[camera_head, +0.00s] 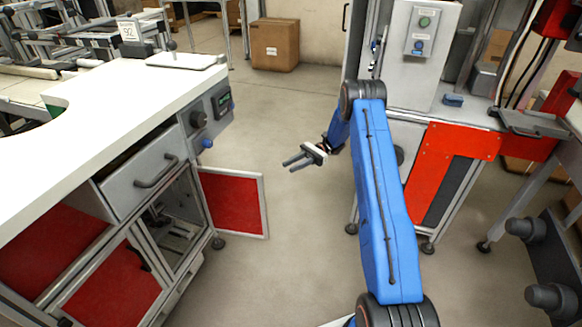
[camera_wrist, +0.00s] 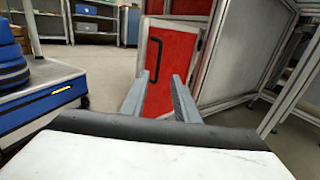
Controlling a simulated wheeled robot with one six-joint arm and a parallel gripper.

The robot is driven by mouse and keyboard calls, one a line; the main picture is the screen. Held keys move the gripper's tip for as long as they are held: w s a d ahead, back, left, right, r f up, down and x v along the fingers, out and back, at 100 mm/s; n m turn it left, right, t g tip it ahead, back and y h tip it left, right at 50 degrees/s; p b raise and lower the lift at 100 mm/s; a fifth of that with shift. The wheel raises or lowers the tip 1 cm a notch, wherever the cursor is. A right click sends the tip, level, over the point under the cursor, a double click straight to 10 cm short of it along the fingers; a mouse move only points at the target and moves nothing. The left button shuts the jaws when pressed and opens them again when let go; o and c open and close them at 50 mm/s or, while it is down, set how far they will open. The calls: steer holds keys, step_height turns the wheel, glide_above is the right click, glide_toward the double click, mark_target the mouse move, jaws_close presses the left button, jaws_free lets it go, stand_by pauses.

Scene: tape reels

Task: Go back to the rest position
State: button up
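My gripper (camera_head: 294,160) hangs in free air over the floor in the head view, left of my blue arm. Its two fingers point left and stand apart with nothing between them. In the wrist view the gripper (camera_wrist: 160,95) also shows two grey fingers spread apart and empty. Beyond them is a red door panel (camera_wrist: 160,70) with a black handle. No tape reel can be made out in either view.
A white-topped workbench (camera_head: 110,110) stands at the left, with its red cabinet door (camera_head: 233,203) swung open. A grey and red machine stand (camera_head: 445,165) is at the right. A cardboard box (camera_head: 275,45) sits at the back. Floor (camera_head: 290,90) between them is clear.

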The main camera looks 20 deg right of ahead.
steer(key=shift+r, duration=0.1)
steer(key=s+a+r+n+t+h, duration=0.1)
steer(key=s+a+r+n+h, duration=0.3)
steer(key=s+r, duration=0.7)
steer(key=s+a+r+n+t+h, duration=0.1)
steer(key=s+a+r+n+h, duration=0.3)
steer(key=s+r, duration=0.7)
steer(key=s+d+r+n+t+h, duration=0.2)
steer(key=s+t+h, duration=0.1)
steer(key=s, duration=0.6)
steer(key=s+d+r+n+t+h, duration=0.2)
steer(key=s+t+h, duration=0.1)
steer(key=s, duration=0.5)
steer(key=s+d+r+n+t+h, duration=0.1)
steer(key=s+d+r+t+h, duration=0.1)
steer(key=s, duration=0.7)
steer(key=shift+s+r+n+t+h, duration=0.15)
steer(key=shift+s+n+t+h, duration=0.2)
steer(key=shift+t, duration=0.25)
